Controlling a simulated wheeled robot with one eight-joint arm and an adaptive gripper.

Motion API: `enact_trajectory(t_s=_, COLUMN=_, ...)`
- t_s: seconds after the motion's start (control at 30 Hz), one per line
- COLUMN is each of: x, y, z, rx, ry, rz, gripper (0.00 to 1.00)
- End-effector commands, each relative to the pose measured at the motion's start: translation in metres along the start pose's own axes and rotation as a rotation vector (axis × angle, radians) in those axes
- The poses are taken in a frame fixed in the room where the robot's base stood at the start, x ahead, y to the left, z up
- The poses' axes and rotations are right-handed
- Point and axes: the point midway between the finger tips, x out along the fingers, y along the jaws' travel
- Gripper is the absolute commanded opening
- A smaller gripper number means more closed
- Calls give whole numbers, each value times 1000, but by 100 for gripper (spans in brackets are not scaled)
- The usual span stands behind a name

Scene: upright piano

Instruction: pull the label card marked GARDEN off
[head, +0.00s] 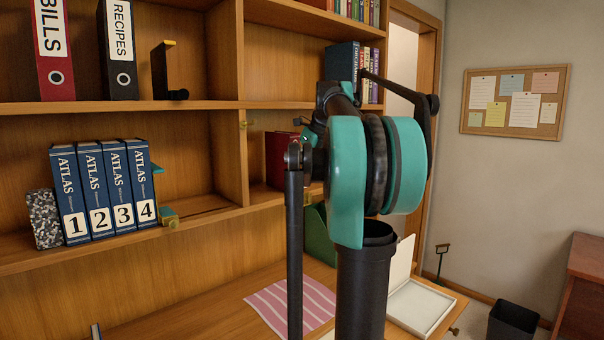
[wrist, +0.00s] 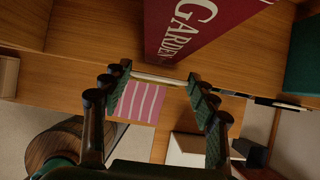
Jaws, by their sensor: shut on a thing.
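A dark red binder or book with GARDEN in white letters (wrist: 190,28) is at the top of the wrist view. In the head view a dark red volume (head: 279,155) stands on the shelf, partly hidden by my arm. My gripper (wrist: 159,78) is just in front of the lettered red face. A thin pale strip (wrist: 158,79), seen nearly edge-on, spans between its fingertips, and the gripper is shut on it. It looks like the label card, but no marking on it can be read. My arm hides the gripper in the head view.
Several blue ATLAS volumes (head: 102,190) stand on the shelf to the left. BILLS (head: 54,50) and RECIPES (head: 121,50) binders stand above. A pink striped sheet (head: 290,305) and an open white box (head: 420,303) lie on the wooden surface below.

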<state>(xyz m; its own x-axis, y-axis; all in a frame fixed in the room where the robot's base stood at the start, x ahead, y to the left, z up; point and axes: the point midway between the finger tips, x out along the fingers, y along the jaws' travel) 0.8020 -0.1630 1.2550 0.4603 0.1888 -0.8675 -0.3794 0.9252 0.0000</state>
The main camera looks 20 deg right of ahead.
Motion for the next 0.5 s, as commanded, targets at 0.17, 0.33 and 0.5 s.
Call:
enact_trajectory(t_s=0.17, x=-9, y=0, z=5, rx=0, ry=0, rz=0, gripper=20)
enact_trajectory(t_s=0.33, x=-16, y=0, z=10, rx=0, ry=0, rz=0, gripper=20)
enact_trajectory(t_s=0.5, x=-20, y=0, z=12, rx=0, ry=0, rz=0, gripper=20)
